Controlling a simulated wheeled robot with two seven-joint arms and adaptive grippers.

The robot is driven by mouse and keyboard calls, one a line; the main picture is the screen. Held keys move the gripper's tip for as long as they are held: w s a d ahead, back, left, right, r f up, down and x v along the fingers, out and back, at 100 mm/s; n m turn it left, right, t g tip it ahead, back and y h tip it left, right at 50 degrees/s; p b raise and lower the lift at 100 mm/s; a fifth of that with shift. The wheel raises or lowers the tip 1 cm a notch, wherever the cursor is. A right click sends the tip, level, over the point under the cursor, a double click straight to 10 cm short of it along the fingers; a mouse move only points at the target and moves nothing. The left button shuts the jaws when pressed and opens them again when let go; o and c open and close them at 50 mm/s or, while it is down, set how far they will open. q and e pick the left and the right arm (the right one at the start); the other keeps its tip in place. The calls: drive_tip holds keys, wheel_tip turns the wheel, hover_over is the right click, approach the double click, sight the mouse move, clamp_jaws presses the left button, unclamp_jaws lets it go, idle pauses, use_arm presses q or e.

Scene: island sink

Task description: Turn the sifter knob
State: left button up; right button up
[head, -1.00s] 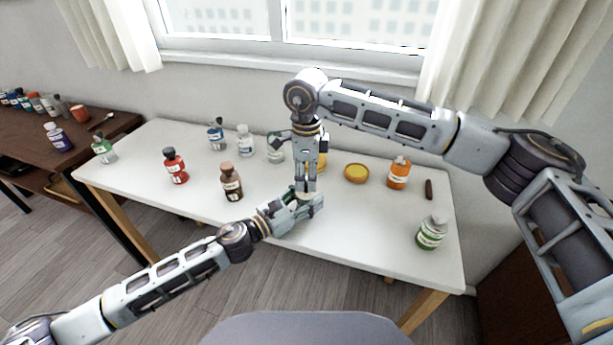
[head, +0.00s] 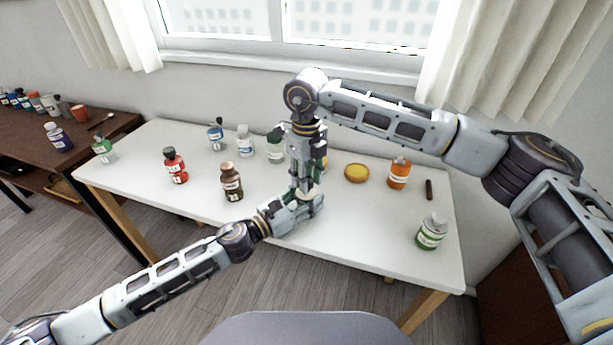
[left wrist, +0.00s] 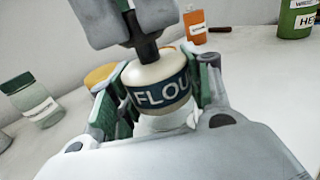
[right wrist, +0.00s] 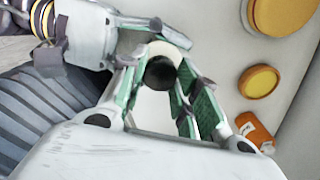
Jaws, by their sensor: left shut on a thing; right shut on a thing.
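The sifter (left wrist: 160,88) is a cream container with a dark blue band; the letters "FLOU" show on it in the left wrist view. A black knob (right wrist: 160,72) sits on its top, seen from above in the right wrist view. My left gripper (head: 313,200) is shut around the sifter's body from the side, near the table's front edge. My right gripper (head: 304,188) points straight down over the sifter and is shut on the black knob. In the head view both grippers hide most of the sifter.
On the white table (head: 330,255) stand a brown bottle (head: 231,184), a red bottle (head: 175,166), an orange bottle (head: 398,175), a yellow dish (head: 356,173) and a green-labelled jar (head: 431,233). More jars stand at the back.

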drive_tip(key=shift+m, duration=0.6)
drive_tip(key=o, duration=1.1)
drive_tip(key=shift+r, duration=0.15)
drive_tip(key=shift+r, duration=5.85)
